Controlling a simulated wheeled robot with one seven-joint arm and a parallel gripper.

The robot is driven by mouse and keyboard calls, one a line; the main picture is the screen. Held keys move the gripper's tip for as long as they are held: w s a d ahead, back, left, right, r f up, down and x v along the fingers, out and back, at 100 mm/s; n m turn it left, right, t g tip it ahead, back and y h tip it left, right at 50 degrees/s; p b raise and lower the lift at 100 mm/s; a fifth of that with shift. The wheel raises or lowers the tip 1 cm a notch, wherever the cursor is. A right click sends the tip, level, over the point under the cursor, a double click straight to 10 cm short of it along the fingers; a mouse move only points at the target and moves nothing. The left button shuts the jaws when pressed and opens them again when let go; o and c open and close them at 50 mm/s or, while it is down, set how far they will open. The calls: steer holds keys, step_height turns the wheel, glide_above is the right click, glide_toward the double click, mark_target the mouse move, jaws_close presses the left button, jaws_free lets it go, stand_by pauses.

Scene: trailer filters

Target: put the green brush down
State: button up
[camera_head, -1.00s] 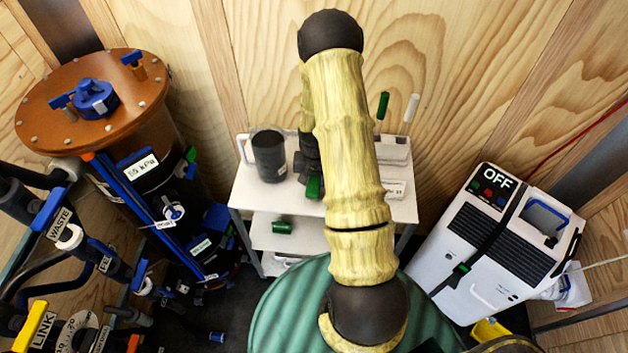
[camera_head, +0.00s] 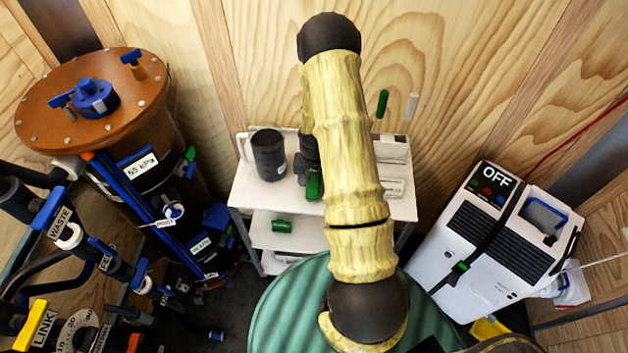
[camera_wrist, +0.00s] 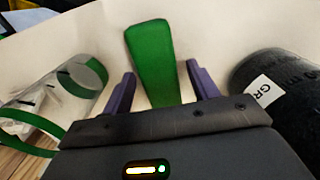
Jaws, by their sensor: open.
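The green brush (camera_wrist: 152,55) lies on the white top of the cart, its green handle between my gripper's fingers in the wrist view. In the head view a small green part of the brush (camera_head: 314,184) shows beside my arm, over the cart top. My gripper (camera_wrist: 160,88) is open, with a purple finger on each side of the green handle and a gap visible at both sides. The rest of the brush is hidden behind the gripper body. My arm hides much of the gripper in the head view.
A dark cylinder (camera_head: 268,155) stands on the white cart (camera_head: 245,195) to the left; its label shows in the wrist view. A green and a white upright handle stand behind my arm. A green item (camera_head: 282,226) lies on the lower shelf.

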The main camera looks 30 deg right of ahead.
mark_target(314, 181)
step_height(314, 181, up, 12)
steer(key=b, duration=0.2)
stand_by(0.4)
stand_by(0.4)
steer(key=s+a+r+n+t, duration=0.2)
steer(key=s+a+r+n, duration=0.4)
steer(key=s+a+r, duration=0.6)
steer(key=shift+s+a+r+n+t, duration=0.2)
steer(key=shift+a+n+t, duration=0.15)
steer(key=shift+a, duration=0.4)
steer(key=shift+o, duration=0.4)
